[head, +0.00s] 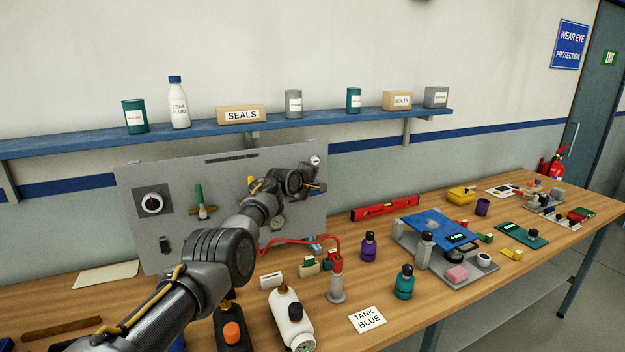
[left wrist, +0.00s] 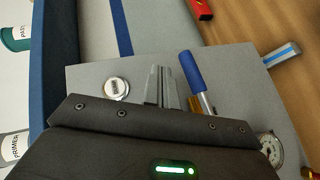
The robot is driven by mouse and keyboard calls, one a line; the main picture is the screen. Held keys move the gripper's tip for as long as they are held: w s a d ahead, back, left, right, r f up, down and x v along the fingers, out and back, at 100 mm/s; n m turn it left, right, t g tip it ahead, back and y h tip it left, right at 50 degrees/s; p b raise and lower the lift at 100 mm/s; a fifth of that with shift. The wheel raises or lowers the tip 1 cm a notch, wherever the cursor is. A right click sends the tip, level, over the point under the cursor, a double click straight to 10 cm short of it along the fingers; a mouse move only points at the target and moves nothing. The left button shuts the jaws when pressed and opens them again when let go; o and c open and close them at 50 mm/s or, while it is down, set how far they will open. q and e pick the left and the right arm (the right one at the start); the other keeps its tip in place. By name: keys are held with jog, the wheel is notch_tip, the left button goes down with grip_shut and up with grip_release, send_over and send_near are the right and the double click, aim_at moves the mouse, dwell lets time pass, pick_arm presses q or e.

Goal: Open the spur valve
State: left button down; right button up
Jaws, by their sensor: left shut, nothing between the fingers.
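A grey upright panel (head: 225,170) stands at the back of the bench. It carries a green-handled brass valve (head: 200,208), its handle pointing up. A blue lever handle (left wrist: 193,70) shows in the left wrist view, close beside my left gripper (left wrist: 166,88). In the head view my left gripper (head: 312,182) is at the panel's right part, partly hiding the lever. Its fingers are together and empty; I cannot tell whether they touch the lever. No readable label tells which valve is the spur valve. My right gripper is out of view.
A dial knob (head: 152,203) is on the panel's left. A red hose (head: 300,240), a purple bottle (head: 369,247) and a teal bottle (head: 404,283) are in front. A blue shelf (head: 300,121) runs above.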

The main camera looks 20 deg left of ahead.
pick_arm(q)
jog(key=shift+w+d+f, duration=0.15)
jog(key=shift+d+f, duration=0.2)
jog(key=shift+d, duration=0.05)
jog(key=shift+w+f, duration=0.1)
jog(key=shift+f, duration=0.05)
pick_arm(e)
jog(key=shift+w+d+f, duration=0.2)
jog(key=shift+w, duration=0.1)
